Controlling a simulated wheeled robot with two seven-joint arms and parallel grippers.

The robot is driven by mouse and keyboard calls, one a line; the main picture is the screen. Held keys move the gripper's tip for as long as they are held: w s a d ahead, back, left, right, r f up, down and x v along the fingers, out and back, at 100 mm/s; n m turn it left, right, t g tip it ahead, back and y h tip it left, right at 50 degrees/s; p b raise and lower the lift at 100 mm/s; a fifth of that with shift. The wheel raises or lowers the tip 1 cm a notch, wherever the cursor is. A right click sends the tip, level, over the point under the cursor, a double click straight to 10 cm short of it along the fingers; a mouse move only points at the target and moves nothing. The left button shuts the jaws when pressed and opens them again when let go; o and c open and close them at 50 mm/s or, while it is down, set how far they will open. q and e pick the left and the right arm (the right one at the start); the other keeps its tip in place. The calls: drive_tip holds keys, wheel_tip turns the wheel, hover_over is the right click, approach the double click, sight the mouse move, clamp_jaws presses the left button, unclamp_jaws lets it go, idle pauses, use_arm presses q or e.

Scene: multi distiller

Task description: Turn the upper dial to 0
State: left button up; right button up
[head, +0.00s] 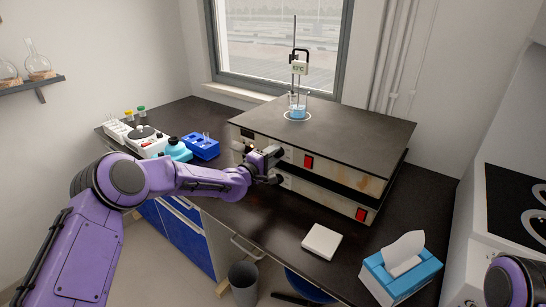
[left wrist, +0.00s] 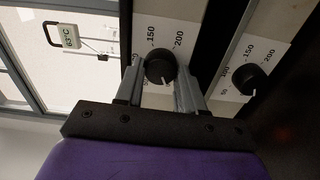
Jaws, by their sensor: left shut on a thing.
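Two flat hot plate units are stacked on the bench, each with a dial on its front. The upper unit (head: 330,128) carries the upper dial, a black knob (left wrist: 160,66) with a scale around it. Its white mark points toward the bottom of the left wrist view; 150 and 200 are readable, but no 0 is clear there. My left gripper (head: 270,162) is shut on this knob, one finger on each side, and hides most of it in the head view. The lower dial (left wrist: 250,79) is untouched beside it. My right gripper is out of view.
A beaker with blue liquid (head: 298,112) and a thermometer display (head: 299,68) stand on the upper unit. Red switches (head: 309,162) sit right of the dials. A white pad (head: 322,241) and tissue box (head: 402,275) lie in front. A blue rack (head: 202,147) stands left.

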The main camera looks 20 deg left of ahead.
use_arm(q)
drive_tip(key=shift+f+n, duration=0.1)
drive_tip(key=shift+n, duration=0.2)
drive_tip(key=o, duration=1)
drive_tip(key=shift+o, duration=0.2)
drive_tip(key=b+v, duration=0.1)
drive_tip(key=v, duration=0.9)
drive_tip(key=shift+s+b, duration=0.3)
drive_tip(key=shift+b, duration=0.05)
drive_tip(key=shift+a, duration=0.1)
